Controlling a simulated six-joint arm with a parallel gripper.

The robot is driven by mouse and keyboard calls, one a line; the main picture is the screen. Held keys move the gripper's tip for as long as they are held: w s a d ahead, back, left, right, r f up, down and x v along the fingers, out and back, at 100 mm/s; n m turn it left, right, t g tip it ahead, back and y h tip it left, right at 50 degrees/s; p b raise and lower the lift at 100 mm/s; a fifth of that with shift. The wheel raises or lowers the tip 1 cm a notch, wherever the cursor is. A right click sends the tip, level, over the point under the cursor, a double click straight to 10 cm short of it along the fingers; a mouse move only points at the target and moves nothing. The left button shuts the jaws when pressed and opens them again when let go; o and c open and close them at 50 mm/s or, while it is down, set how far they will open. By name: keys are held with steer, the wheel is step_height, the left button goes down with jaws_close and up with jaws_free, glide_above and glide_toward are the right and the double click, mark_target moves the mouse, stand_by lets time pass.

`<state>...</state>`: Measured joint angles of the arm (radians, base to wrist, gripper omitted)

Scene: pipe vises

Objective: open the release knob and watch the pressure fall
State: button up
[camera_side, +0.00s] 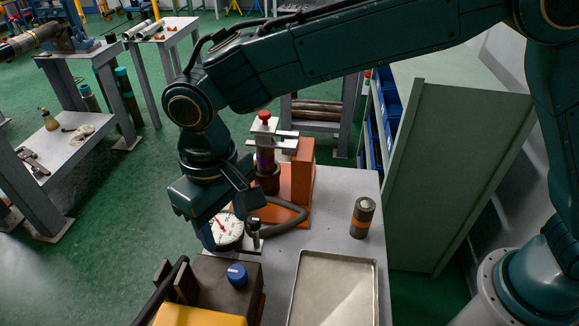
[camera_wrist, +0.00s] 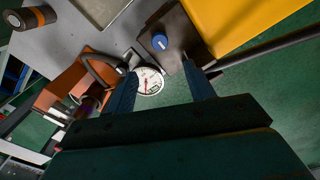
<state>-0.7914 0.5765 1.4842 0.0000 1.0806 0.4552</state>
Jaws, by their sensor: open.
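The blue release knob (camera_side: 237,274), with a white mark on top, sits on the dark block of a yellow-bodied pump (camera_side: 200,315). In the wrist view the knob (camera_wrist: 160,41) lies beyond my fingertips, roughly between their lines. The pressure gauge (camera_side: 228,229) has a white dial and a red needle pointing up-left in the side view; its numbers are too small to read. The gauge (camera_wrist: 149,80) shows between my fingers in the wrist view. My gripper (camera_side: 230,222) is open and empty, pointing down above the gauge area; its fingers (camera_wrist: 159,69) are apart from the knob.
An orange press (camera_side: 302,180) with a red top knob stands behind, joined by a dark hose (camera_side: 290,215). A dark cylinder with an orange band (camera_side: 362,217) and a metal tray (camera_side: 335,290) are to the right. A dark pump handle (camera_side: 160,290) slants at the left.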

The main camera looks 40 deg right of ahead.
mark_target(237, 272)
step_height(237, 272, down, 14)
steer(key=shift+r, duration=0.15)
stand_by(0.7)
steer(key=shift+c, duration=0.4)
steer(key=c, duration=0.9)
